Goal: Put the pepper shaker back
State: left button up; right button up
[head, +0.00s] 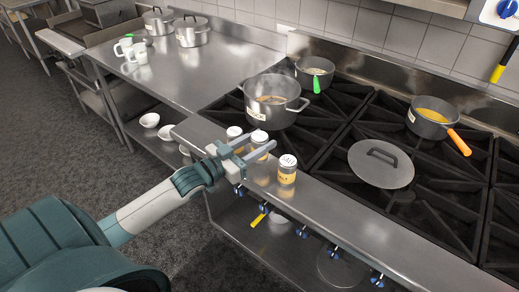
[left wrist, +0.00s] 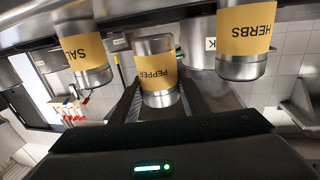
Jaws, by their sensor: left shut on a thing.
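The pepper shaker (head: 259,136), with a metal cap and yellow label, is between the fingers of my left gripper (head: 262,141), which is shut on it. The left wrist view shows the PEPPER label (left wrist: 155,73) upside down between the fingers. The shaker is upright over the steel front ledge of the stove, in line with two others; whether its base touches the ledge is hard to tell. The salt shaker (head: 287,170) stands apart to the right. The herbs shaker (head: 234,133) stands to the left; its label reads in the left wrist view (left wrist: 244,32). My right gripper is out of view.
A large pot (head: 272,112) stands on the burners behind the shakers. A small green-handled pan (head: 315,72), an orange-handled pan (head: 432,118) and a lid (head: 381,165) are also on the stove. The front ledge (head: 370,225) is clear right of the salt.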

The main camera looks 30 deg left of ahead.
pick_arm(q)
notch_tip(320, 180, down, 3)
jog(key=shift+r+p, duration=0.1)
jog(key=shift+p, duration=0.2)
jog(key=shift+f, duration=0.2)
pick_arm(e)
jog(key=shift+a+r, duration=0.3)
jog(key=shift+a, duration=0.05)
pick_arm(q)
jog(key=shift+f, duration=0.1)
jog(key=o, duration=1.2)
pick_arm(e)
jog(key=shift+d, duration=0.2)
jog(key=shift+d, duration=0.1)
pick_arm(q)
jog(key=shift+s, duration=0.15)
